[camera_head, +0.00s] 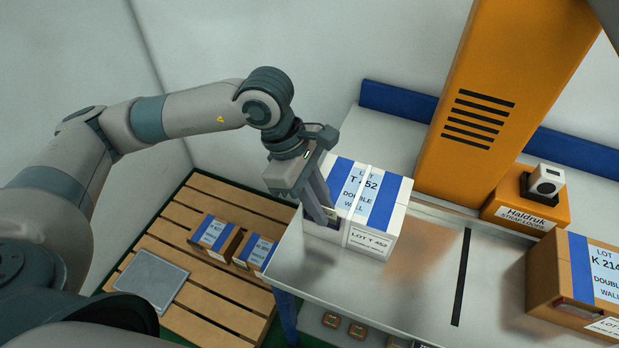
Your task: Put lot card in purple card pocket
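A white box (404,194) with blue stripes, marked LOT T 452, stands at the left end of the table. A dark purple patch, seemingly the purple card pocket (322,232), shows on the left part of its front face. My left gripper (326,214) points down in front of that patch and hides part of it. A small pale piece shows at its fingertips; I cannot tell whether it is the lot card, or whether the fingers are shut on it. A white LOT T 452 label (370,242) is on the box front. My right gripper is out of view.
An orange column (490,110) rises behind the grey table (300,262). An orange Haldruk block (550,212) and a brown K 214 box (547,275) stand right. A black slot (461,277) crosses the tabletop. Small brown boxes (215,237) lie on a wooden pallet (205,285) below left.

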